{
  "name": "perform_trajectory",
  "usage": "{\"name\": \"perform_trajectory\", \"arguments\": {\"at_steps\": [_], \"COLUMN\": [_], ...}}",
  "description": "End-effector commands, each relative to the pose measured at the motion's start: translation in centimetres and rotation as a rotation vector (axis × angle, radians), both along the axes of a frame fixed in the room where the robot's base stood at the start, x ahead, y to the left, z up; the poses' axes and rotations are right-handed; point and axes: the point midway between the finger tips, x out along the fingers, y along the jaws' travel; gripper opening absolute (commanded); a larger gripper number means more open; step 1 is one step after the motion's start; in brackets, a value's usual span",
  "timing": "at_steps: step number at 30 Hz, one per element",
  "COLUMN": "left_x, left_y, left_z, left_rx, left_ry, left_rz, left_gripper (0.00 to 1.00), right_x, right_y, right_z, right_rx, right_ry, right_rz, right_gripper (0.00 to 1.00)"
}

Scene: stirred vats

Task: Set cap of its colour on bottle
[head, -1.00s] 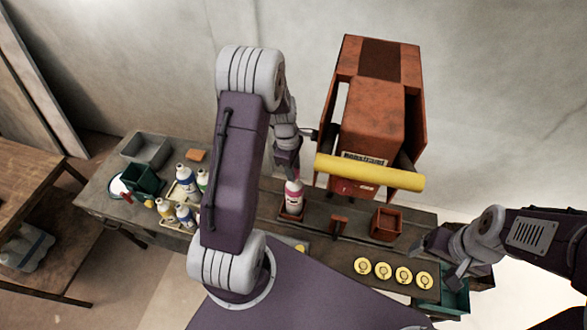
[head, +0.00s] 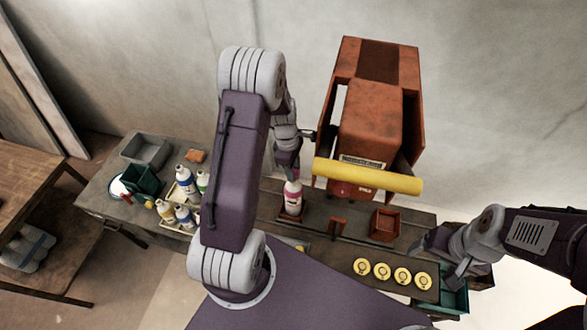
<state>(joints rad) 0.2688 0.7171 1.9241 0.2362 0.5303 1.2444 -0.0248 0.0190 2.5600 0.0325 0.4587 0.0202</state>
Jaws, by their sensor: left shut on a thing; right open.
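A white bottle with a pink band (head: 292,200) stands upright on the workbench, at a small rust-brown holder. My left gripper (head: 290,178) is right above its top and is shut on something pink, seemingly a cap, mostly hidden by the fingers. I cannot tell whether that cap touches the bottle neck. Several other bottles (head: 184,190) with blue, yellow and green marks stand in a cream tray at the left, partly behind my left arm. My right gripper (head: 434,262) is open and empty over the bench's right end.
A large rust-orange machine with a yellow bar (head: 367,176) stands behind the bench. Several round yellow discs (head: 381,270) lie along the front.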

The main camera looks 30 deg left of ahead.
Motion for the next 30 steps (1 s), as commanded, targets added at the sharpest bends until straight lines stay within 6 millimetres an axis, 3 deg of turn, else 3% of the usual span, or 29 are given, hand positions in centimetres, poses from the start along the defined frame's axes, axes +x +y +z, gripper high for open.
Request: {"name": "perform_trajectory", "arguments": {"at_steps": [14, 30], "left_x": [0.0, 0.0], "left_y": [0.0, 0.0], "left_z": [-0.1, -1.9], "left_rx": [0.0, 0.0], "left_ry": [0.0, 0.0], "left_rz": [0.0, 0.0], "left_gripper": [0.0, 0.0], "right_x": [0.0, 0.0], "right_y": [0.0, 0.0], "right_z": [-0.1, -1.3], "right_rx": [0.0, 0.0], "right_ry": [0.0, 0.0], "right_rz": [0.0, 0.0], "right_gripper": [0.82, 0.82]}}
